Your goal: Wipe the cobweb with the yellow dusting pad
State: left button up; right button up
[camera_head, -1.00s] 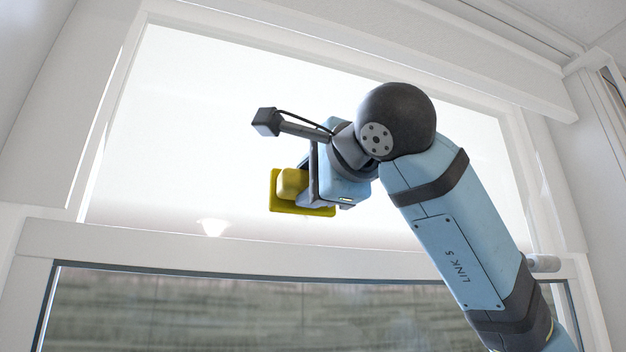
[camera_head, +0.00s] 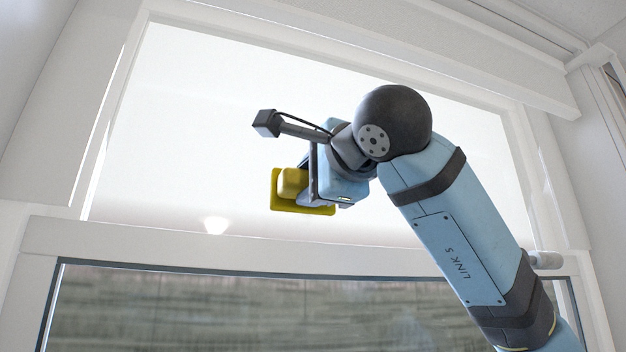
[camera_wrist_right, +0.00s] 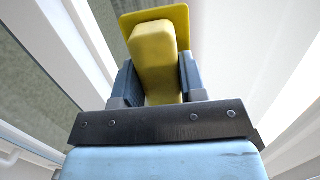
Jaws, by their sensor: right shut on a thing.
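The yellow dusting pad (camera_head: 290,192) has a flat plate with a block-shaped handle. My right gripper (camera_head: 311,184) is shut on its handle and holds it up in front of the bright upper window pane. In the right wrist view the handle of the pad (camera_wrist_right: 155,60) sits between the two grey fingers of my right gripper (camera_wrist_right: 155,85), with the plate beyond the fingertips. I cannot tell whether the plate touches anything. No cobweb can be made out in either view. My left gripper is not in view.
A white window frame (camera_head: 300,258) surrounds the upper pane (camera_head: 220,120) and separates it from a lower window (camera_head: 230,310). A white rail or beam (camera_head: 390,50) runs along the top. The space left of the pad is clear.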

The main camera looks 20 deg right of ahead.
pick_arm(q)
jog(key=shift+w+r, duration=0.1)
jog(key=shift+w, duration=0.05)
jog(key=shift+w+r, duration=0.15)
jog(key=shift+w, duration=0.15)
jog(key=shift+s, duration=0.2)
pick_arm(e)
jog(key=shift+w, duration=0.1)
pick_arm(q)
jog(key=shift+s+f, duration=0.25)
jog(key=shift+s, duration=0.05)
pick_arm(e)
jog(key=shift+w, duration=0.2)
jog(key=shift+w, duration=0.1)
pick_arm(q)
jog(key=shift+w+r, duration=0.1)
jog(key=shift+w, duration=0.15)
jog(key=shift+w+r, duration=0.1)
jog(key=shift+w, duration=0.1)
pick_arm(e)
jog(key=shift+d, duration=0.15)
